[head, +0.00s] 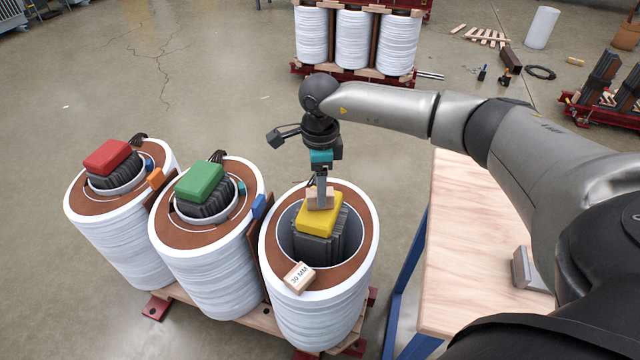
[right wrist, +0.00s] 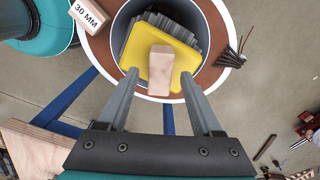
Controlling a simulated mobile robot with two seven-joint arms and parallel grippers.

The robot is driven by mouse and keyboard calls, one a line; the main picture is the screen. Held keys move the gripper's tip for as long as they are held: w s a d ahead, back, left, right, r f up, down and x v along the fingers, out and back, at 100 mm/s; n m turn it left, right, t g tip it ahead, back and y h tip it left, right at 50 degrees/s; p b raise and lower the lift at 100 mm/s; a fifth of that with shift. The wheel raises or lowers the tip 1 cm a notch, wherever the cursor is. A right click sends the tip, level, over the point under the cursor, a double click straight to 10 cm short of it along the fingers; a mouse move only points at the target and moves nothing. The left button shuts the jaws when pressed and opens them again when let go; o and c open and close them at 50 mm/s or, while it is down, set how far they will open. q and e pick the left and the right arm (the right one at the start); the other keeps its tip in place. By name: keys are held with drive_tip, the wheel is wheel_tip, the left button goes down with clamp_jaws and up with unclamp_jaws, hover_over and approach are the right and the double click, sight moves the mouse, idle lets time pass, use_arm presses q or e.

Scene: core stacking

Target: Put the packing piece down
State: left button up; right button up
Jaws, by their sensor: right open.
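A small pale wooden packing piece (head: 320,198) is on the yellow cap (head: 319,222) over the core of the nearest coil (head: 320,318). In the right wrist view the piece (right wrist: 161,68) lies over the yellow cap (right wrist: 133,47), between and just past the fingertips, with a gap on each side. My right gripper (right wrist: 158,76) is open and holds nothing; it points down from above the cap. A second wooden piece marked "30 MM" (head: 299,277) rests on the coil's front rim and shows in the wrist view (right wrist: 88,12). My left gripper is not in view.
Two more coils stand to the left, with a green cap (head: 200,181) and a red cap (head: 107,157). A wooden-topped bench (head: 465,250) stands to the right, with a grey object (head: 530,268) on it. Another coil set (head: 354,40) stands behind.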

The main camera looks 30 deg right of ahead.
drive_tip(key=shift+r, duration=0.1)
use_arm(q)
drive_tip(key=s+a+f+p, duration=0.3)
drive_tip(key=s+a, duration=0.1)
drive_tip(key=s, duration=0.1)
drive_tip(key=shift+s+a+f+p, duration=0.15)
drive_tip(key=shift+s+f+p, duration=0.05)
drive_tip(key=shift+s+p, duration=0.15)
use_arm(e)
wheel_tip(320, 180, up, 12)
